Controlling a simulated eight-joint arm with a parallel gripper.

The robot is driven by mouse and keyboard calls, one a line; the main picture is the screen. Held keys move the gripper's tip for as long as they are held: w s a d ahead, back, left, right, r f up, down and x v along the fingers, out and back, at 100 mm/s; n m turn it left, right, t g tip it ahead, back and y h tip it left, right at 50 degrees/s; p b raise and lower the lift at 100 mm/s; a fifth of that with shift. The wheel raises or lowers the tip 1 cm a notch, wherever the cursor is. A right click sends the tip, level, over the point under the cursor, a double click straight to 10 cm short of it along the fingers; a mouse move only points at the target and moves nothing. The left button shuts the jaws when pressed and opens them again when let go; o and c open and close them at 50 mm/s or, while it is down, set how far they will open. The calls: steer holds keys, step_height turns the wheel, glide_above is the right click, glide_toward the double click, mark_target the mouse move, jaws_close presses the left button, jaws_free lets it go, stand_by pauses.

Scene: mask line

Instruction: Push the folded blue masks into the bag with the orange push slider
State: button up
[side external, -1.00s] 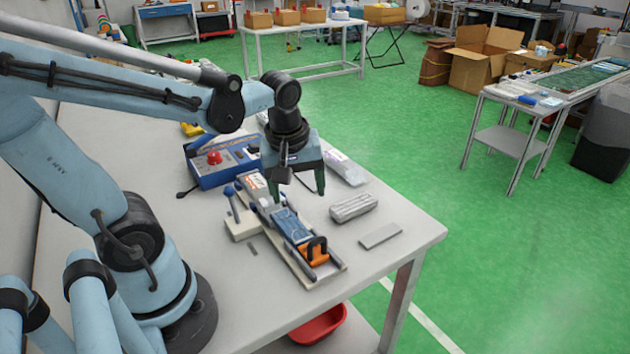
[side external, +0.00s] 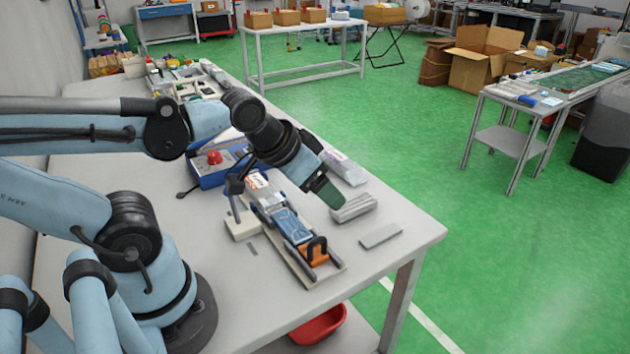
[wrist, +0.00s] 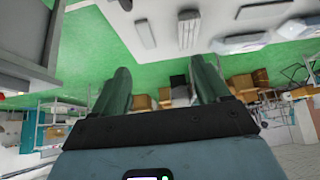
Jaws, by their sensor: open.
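The orange push slider (side external: 315,252), with a black handle, sits at the near end of the narrow track in the side view. The folded blue masks (side external: 290,225) lie on the track just beyond it. The bag (side external: 257,184), pale with printing, appears to be at the far end, partly behind my wrist. My gripper (side external: 333,199) is tilted toward the lower right, above and right of the masks, apart from the slider. In the wrist view its two green fingers (wrist: 160,85) are spread with nothing between them.
A grey ribbed bundle (side external: 353,208) lies just beyond my fingertips, and a flat grey plate (side external: 380,236) nearer the table edge. A pale packet (side external: 343,167) lies behind. A blue box with a red button (side external: 214,158) and a lever stand (side external: 240,225) are left of the track.

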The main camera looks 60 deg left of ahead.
mark_target(313, 245)
stand_by(0.3)
steer(key=shift+a+r+g, duration=0.1)
steer(key=shift+r+g, duration=0.05)
steer(key=shift+g, duration=0.25)
steer(key=c, duration=0.5)
steer(key=shift+s+r+g, duration=0.15)
steer(key=shift+r+g, duration=0.05)
steer(key=shift+g, duration=0.4)
steer(key=shift+c, duration=0.8)
steer(key=shift+s+d+f+g+h, duration=0.4)
steer(key=shift+f+g, duration=0.45)
steer(key=shift+f, duration=0.6)
steer(key=shift+s+d+f+g+h, duration=0.2)
steer(key=shift+d+f+g+h, duration=0.2)
steer(key=shift+f+g, duration=0.75)
steer(key=shift+s+d+f+g+h, duration=0.3)
steer(key=shift+d+f+g, duration=0.25)
steer(key=shift+f, duration=1.15)
steer(key=shift+c, duration=0.3)
jaws_close()
